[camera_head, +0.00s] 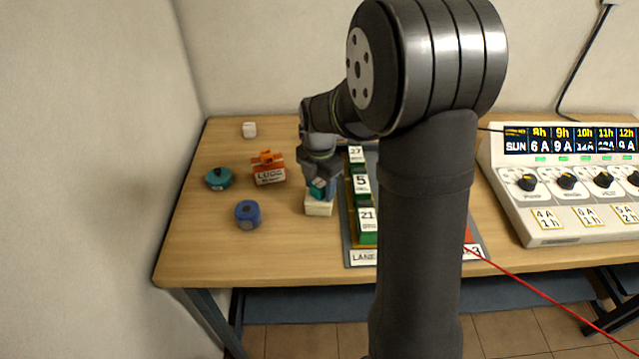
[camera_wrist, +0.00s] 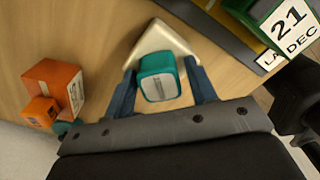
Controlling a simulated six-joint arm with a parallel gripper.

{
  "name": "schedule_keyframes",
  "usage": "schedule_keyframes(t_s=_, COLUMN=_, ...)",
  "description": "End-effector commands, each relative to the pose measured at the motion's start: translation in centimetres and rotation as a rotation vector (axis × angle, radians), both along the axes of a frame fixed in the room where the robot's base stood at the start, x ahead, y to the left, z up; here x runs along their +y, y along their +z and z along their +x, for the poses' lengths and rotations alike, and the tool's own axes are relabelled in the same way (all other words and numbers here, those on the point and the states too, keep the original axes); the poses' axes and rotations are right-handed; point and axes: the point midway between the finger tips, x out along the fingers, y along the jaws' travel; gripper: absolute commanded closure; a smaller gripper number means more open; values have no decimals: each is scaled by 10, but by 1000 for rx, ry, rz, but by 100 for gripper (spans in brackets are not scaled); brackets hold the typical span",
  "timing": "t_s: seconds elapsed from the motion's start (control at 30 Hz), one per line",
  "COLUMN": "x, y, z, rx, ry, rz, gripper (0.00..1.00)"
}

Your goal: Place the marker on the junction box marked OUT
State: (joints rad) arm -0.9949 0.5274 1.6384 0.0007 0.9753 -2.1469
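My gripper (camera_head: 319,184) points down at the left part of the table, just left of the lane board. A teal block (camera_wrist: 160,78) with a grey mark on its face sits between its two fingers, which lie close along both sides and appear shut on it. I take this block for the marker. Right under it is a cream box (camera_head: 318,208), also in the wrist view (camera_wrist: 165,38); whether block and box touch is unclear. I see no readable OUT on the box. The block is partly hidden by the fingers in the head view.
An orange item marked LUGS (camera_head: 269,174), a teal round item (camera_head: 218,178), a blue round item (camera_head: 248,214) and a white cube (camera_head: 249,130) stand to the left. The lane board (camera_head: 361,258) with green dated blocks is close right. A control panel (camera_head: 545,235) stands farther right.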

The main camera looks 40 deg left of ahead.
Motion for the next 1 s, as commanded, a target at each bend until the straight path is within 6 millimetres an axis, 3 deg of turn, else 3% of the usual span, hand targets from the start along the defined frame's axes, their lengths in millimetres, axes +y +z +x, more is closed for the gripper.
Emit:
schedule_keyframes(t_s=0.3, x=0, y=1, z=0, rx=0, ry=0, rz=0, gripper=42)
schedule_keyframes(t_s=0.43, x=0, y=11, z=0, rx=-2, ry=0, rz=2, gripper=42)
schedule_keyframes(t_s=0.8, x=0, y=87, z=0, rx=-2, ry=0, rz=4, gripper=42)
schedule_keyframes(t_s=1.0, x=0, y=115, z=0, rx=-1, ry=0, rz=2, gripper=42)
